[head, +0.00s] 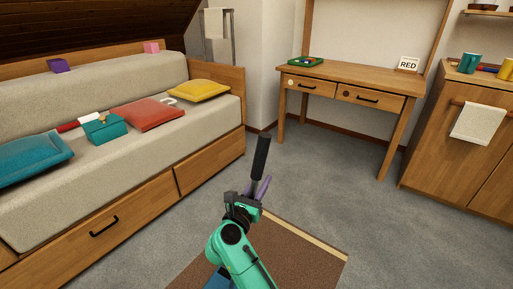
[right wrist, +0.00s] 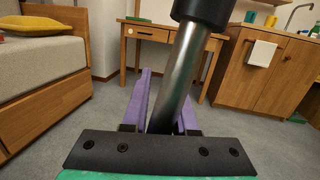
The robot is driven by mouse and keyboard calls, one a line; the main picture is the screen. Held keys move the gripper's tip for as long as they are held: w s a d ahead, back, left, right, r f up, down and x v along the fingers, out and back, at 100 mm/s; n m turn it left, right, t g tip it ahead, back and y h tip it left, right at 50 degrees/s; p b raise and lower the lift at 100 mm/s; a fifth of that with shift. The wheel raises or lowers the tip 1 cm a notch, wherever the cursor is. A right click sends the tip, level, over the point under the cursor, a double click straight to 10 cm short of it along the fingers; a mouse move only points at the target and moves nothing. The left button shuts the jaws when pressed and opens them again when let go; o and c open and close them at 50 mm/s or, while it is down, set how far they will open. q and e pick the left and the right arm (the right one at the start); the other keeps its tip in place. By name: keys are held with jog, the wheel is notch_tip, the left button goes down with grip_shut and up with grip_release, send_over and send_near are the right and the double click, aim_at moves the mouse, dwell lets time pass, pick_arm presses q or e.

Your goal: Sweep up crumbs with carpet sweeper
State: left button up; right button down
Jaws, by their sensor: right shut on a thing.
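My right gripper (head: 260,186) is in the lower middle of the head view, with purple fingers at the end of a green arm. It is shut on the carpet sweeper's handle, whose black grip (head: 261,155) sticks up above the fingers. In the right wrist view a metal shaft (right wrist: 176,75) runs down, tilted, between the purple fingers from the black grip (right wrist: 203,8). The sweeper's head is not visible in either view. I can make out no crumbs. My left gripper is not in view.
A brown rug (head: 305,262) with a pale border lies on the grey carpet (head: 330,185). A daybed (head: 150,205) with cushions stands left. A wooden desk (head: 345,78) stands behind, and a cabinet (head: 440,150) stands right. The carpet between them is clear.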

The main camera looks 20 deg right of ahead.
jog(key=d+x, duration=0.1)
jog(key=x, duration=0.8)
jog(key=s+d+f+x, duration=0.1)
jog(key=x, duration=0.9)
jog(key=shift+s+f+m+g+y, duration=0.3)
jog(key=shift+f, duration=0.35)
dwell(0.6)
notch_tip(320, 180, up, 6)
jog(key=p, duration=0.5)
